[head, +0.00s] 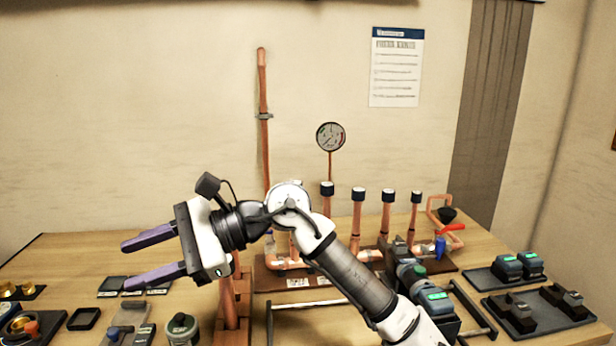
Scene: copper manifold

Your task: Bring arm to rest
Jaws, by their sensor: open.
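My gripper (156,255) is in the left half of the head view, raised above the left side of the wooden table (60,256). Its two purple fingers point left and stand well apart, with nothing between them. My arm comes up from the lower right and bends at a round joint near the middle of the view. It hides part of the copper manifold (357,220) behind it.
The manifold has several dark-capped copper pipes and a round gauge (330,137). Tool-like devices (507,267) stand on dark trays at the right. Small trays and parts, such as a grey-green container (182,328), lie at the front left. The air left of my gripper is clear.

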